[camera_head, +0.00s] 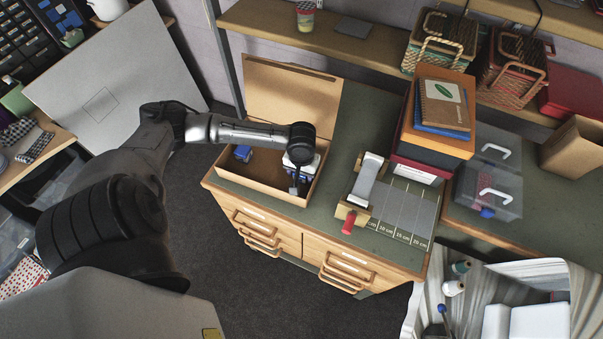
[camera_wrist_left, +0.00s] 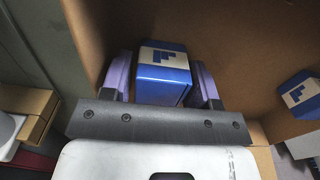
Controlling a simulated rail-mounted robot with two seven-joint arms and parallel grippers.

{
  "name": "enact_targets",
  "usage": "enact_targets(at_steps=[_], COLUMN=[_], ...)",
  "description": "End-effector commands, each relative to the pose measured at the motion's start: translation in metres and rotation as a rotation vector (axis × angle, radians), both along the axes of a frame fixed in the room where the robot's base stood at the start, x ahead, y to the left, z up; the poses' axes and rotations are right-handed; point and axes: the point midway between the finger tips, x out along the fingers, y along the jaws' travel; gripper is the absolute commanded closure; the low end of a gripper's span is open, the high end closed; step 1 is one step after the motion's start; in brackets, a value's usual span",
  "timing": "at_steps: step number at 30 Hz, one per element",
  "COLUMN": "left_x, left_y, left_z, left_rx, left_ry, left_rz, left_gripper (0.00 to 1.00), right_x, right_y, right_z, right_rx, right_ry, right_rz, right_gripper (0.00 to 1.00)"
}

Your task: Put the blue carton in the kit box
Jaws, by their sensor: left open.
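My left gripper (camera_head: 298,176) reaches down into the right end of the open kit box (camera_head: 262,190), whose tan lid stands up behind it. The gripper is open. In the left wrist view, a blue carton (camera_wrist_left: 165,84) with a cream top and blue mark sits between its two purple fingers, against the brown box interior. In the head view this carton is mostly hidden by the gripper. A second blue carton (camera_head: 243,153) lies at the left end of the box and shows at the right edge of the left wrist view (camera_wrist_left: 298,95). My right gripper is out of view.
Right of the box on the green worktop are a tape-dispenser-like tool (camera_head: 366,184), a grey ruled mat (camera_head: 405,208) and a tall stack of boxes and notebooks (camera_head: 436,122). A shelf with wicker baskets (camera_head: 440,45) runs behind.

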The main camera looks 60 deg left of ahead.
Motion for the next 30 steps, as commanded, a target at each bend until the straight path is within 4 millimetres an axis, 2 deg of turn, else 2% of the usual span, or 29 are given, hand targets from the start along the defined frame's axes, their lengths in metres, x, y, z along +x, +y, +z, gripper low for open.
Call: enact_targets(at_steps=[12,16,22,30], left_x=[0.001,0.001,0.000,0.000], left_y=[0.001,0.000,0.000,0.000], left_z=[0.075,0.093,0.111,0.116], left_rx=[0.001,0.001,-0.001,-0.001], left_ry=[-0.002,-0.002,-0.001,0.001], left_rz=[0.001,0.000,0.001,0.002], left_gripper=[0.45,0.45,0.45,0.45], right_x=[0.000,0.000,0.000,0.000], right_y=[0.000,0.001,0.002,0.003], right_z=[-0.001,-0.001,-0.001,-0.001], right_rx=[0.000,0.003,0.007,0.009], right_ry=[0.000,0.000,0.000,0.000], right_rz=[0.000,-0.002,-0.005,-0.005], right_gripper=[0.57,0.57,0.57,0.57])
